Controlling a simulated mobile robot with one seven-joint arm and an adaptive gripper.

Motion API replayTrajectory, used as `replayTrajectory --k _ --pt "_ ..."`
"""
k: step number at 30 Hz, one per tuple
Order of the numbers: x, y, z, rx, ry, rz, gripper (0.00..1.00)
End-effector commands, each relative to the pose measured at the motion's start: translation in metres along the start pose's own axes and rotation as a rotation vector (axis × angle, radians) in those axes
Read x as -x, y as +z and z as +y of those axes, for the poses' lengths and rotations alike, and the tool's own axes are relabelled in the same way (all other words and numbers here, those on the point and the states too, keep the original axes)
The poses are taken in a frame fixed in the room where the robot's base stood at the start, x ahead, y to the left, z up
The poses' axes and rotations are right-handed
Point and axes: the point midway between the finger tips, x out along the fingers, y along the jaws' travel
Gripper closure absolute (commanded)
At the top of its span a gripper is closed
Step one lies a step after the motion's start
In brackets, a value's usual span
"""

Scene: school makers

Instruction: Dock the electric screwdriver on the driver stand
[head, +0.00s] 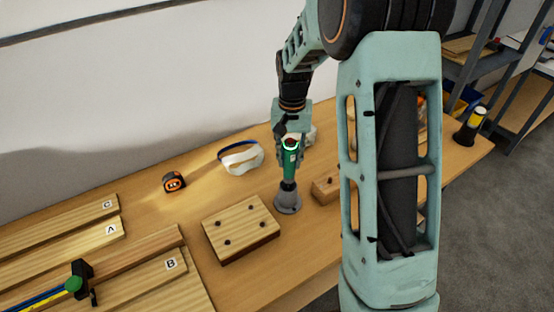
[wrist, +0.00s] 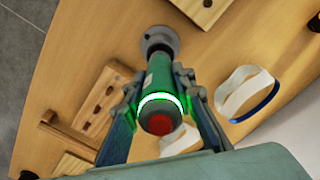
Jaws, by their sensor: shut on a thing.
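The electric screwdriver (head: 290,166) is green with a dark lower end and a lit ring near its top. It stands about upright, and its red end cap (wrist: 158,123) faces the wrist camera. My gripper (head: 291,148) is shut on its body, with one finger on each side in the wrist view (wrist: 160,88). The grey round driver stand (head: 288,202) is on the table directly under the screwdriver, and it also shows in the wrist view (wrist: 158,37). The screwdriver's lower end meets the stand's top; how deep it sits is hidden.
A wooden block with dark holes (head: 240,229) lies left of the stand, and a smaller wooden block (head: 325,188) lies close on its right. Safety goggles (head: 241,158) and an orange tape measure (head: 174,183) are behind. Labelled boards (head: 65,235) fill the left.

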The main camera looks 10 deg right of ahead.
Motion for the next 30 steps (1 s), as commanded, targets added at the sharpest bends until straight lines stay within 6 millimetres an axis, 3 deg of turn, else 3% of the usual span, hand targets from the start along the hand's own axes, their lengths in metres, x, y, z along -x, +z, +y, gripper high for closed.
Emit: replayTrajectory --k 18,30 --pt "-0.052 -0.001 0.001 -0.003 -0.001 0.003 1.0" --pt "-0.058 -0.001 0.001 -0.003 -0.001 0.003 1.0"
